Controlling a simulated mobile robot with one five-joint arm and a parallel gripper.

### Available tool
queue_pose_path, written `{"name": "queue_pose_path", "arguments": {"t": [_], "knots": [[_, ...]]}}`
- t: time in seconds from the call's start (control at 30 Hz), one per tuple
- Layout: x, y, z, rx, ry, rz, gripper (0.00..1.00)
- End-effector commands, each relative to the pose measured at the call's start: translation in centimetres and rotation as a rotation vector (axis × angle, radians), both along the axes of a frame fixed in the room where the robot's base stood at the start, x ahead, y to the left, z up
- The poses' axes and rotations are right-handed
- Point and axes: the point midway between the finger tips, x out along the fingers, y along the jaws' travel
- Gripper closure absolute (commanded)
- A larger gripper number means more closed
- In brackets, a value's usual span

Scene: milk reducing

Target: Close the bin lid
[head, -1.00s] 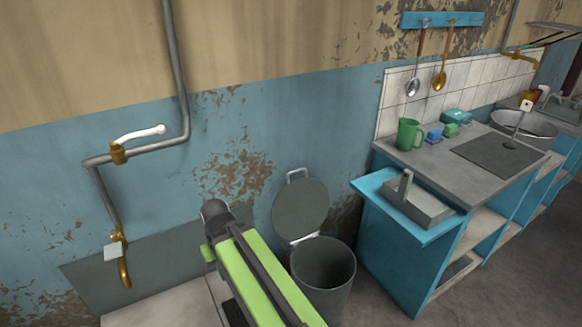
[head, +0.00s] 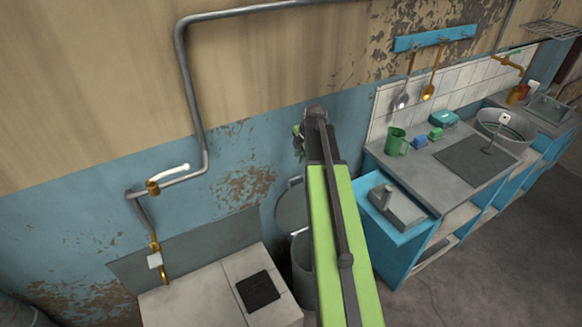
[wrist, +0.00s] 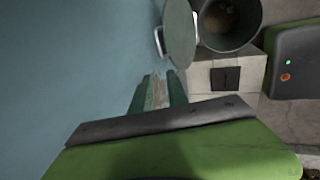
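The grey-green bin lid (head: 290,208) stands open, tilted up against the blue wall, with a light handle at its top edge. The bin (head: 302,262) below it is mostly hidden behind my arm in the head view. In the wrist view the lid (wrist: 181,34) is seen beyond my fingertips, and the open bin (wrist: 230,20) is just right of it. My gripper (wrist: 160,80) is open, with bare peeling wall showing between its two green fingers. It is apart from the lid. In the head view my gripper (head: 299,132) is raised above the lid, close to the wall, partly hidden.
A pale tiled block with a black plate (head: 258,290) stands left of the bin. A blue counter (head: 398,250) with a sink and a green mug (head: 396,141) stands at the right. A grey pipe (head: 188,90) runs along the wall. Floor at the lower right is clear.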

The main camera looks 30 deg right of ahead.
Motion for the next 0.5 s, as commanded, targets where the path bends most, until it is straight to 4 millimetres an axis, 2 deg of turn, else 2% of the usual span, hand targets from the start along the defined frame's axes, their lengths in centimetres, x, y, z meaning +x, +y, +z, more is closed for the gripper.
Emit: {"name": "queue_pose_path", "arguments": {"t": [0.27,0.5], "knots": [[0.4,0.0,-1.6,-0.001,0.000,0.004,0.80],[1.8,0.0,-6.0,-0.001,0.001,0.004,0.80]]}}
